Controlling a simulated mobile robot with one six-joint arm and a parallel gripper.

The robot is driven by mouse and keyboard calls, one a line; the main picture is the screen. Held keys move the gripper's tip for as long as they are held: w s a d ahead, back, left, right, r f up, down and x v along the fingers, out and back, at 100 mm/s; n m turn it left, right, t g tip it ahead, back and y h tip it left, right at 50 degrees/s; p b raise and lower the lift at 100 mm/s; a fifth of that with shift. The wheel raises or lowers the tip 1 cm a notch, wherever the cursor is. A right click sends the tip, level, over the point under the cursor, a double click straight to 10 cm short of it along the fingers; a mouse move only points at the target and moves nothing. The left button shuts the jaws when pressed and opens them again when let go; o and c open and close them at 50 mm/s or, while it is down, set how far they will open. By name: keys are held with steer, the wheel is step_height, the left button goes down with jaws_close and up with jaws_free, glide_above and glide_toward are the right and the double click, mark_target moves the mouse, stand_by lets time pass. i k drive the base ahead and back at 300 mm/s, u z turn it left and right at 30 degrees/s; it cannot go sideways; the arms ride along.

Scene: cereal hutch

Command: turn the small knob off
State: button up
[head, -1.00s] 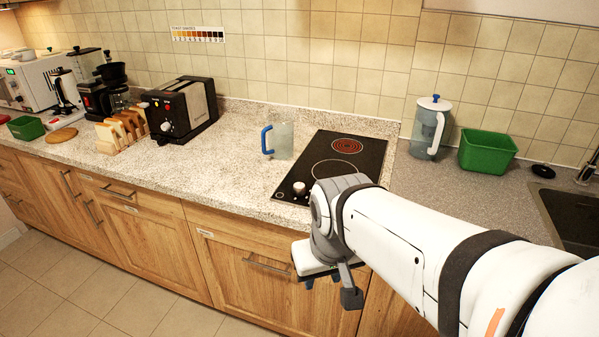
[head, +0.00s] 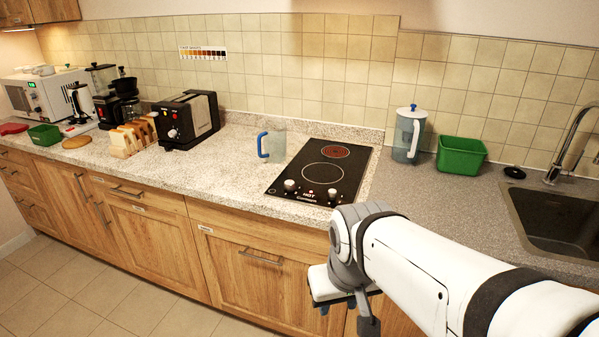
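The black glass cooktop (head: 285,172) is set in the counter. Two round knobs stand on its front edge: a left knob (head: 290,185) and a right knob (head: 332,193). A small red light and the word "HOT" show between them. The smaller rear burner (head: 335,152) glows red; the larger front ring (head: 323,173) is dark. I cannot tell from here which knob serves the small burner. My gripper (head: 347,312) hangs in front of the counter, below and right of the knobs, apart from them and pointing down. Its fingertips are partly hidden, so its opening is unclear.
A clear jug with a blue handle (head: 264,146) stands close to the cooktop's left edge. A lidded pitcher (head: 408,135), a green bin (head: 461,156) and the sink (head: 560,215) are to the right. A black toaster (head: 187,120) stands left. The counter front is clear.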

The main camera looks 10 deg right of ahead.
mark_target(332, 193)
steer(key=z, duration=0.05)
steer(key=i, duration=0.9)
steer(key=u, duration=0.1)
